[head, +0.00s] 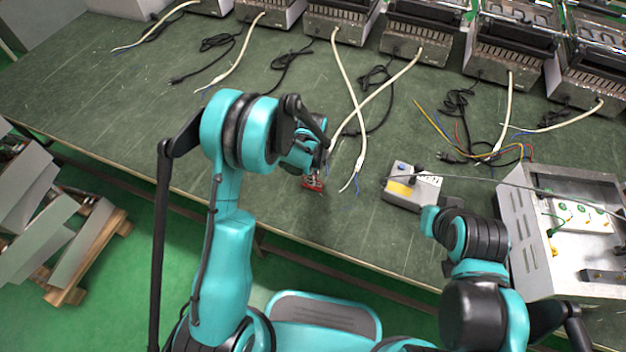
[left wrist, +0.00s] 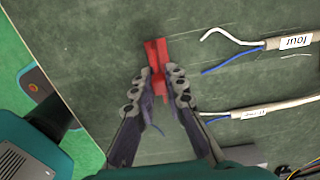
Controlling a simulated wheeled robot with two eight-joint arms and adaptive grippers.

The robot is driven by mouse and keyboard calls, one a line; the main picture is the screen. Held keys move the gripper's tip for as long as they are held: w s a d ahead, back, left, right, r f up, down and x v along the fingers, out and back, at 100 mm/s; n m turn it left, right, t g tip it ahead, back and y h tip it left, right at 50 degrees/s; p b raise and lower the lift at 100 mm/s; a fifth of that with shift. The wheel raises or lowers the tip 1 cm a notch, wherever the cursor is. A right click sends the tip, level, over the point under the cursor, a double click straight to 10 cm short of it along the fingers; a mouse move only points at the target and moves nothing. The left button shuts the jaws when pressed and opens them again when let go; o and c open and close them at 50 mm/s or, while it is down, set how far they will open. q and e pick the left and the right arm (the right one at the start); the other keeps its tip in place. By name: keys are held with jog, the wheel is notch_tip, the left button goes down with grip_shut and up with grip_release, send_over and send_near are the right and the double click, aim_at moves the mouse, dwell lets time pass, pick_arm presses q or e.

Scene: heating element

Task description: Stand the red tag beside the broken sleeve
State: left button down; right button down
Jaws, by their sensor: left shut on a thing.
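A small red tag (head: 313,184) is at my left gripper (head: 314,174), low over the green bench top, near its front edge. In the left wrist view the red tag (left wrist: 157,62) sits between the fingertips of my left gripper (left wrist: 160,80), which is shut on it. I cannot tell whether the tag touches the bench. I cannot tell which sleeve is broken. My right gripper is not clearly visible.
A grey box with a yellow label (head: 410,188) stands right of the tag. An open metal enclosure (head: 565,225) is at the right. Several heater units (head: 340,20) line the back, with loose cables in front.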

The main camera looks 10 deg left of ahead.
pick_arm(q)
jog(key=shift+f, duration=0.15)
jog(key=shift+f, duration=0.1)
jog(key=c, duration=1.6)
grip_release()
jog(key=shift+f, duration=0.1)
jog(key=shift+o, duration=0.2)
